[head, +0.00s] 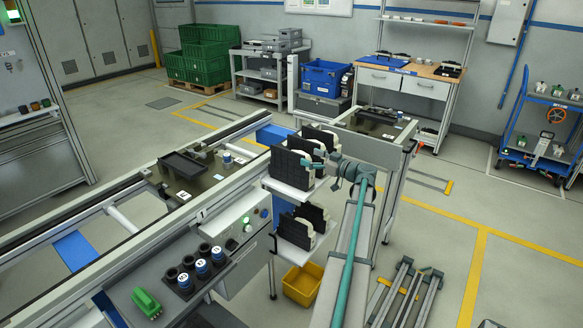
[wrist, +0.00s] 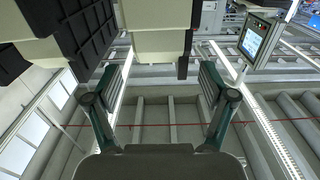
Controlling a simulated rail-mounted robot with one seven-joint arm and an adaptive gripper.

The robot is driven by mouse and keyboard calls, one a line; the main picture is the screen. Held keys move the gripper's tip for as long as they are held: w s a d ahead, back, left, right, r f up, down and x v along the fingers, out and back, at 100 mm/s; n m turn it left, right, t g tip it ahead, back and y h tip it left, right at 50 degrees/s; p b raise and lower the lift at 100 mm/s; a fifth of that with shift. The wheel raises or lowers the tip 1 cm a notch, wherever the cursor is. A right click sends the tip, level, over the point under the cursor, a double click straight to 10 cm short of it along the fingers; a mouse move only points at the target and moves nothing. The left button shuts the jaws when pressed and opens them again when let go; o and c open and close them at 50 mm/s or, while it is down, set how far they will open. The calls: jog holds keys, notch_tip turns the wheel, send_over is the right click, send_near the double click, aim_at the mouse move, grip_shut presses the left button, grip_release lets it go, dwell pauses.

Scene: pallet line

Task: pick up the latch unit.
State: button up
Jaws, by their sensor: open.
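Several like units, each with a black ribbed plate and a cream body, stand upright on a two-level rack; I take these to be the latch units. On the upper level one stands in front (head: 290,168) and another behind it (head: 320,137). My gripper (head: 327,166) is at the right of the upper level, beside the cream sides. In the wrist view my gripper (wrist: 158,78) is open, with nothing held. A cream body with a black edge (wrist: 155,42) lies ahead, between the fingertips in the picture; contact cannot be told. Another unit (wrist: 85,28) is at upper left.
More units (head: 297,230) stand on the lower level, above a yellow bin (head: 303,284) on the floor. The conveyor line (head: 140,215) runs left of the rack, with a black tray (head: 184,165) on it. A screen (wrist: 252,41) shows at upper right in the wrist view.

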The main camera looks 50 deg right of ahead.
aim_at(288, 151)
jog(key=w+p, duration=0.1)
jog(key=w, duration=0.1)
jog(key=w+p, duration=0.1)
jog(key=w, duration=0.1)
jog(key=w+f+p, duration=0.1)
jog(key=w, duration=0.2)
jog(key=shift+w+a, duration=0.1)
jog(key=shift+a, duration=0.15)
grip_shut()
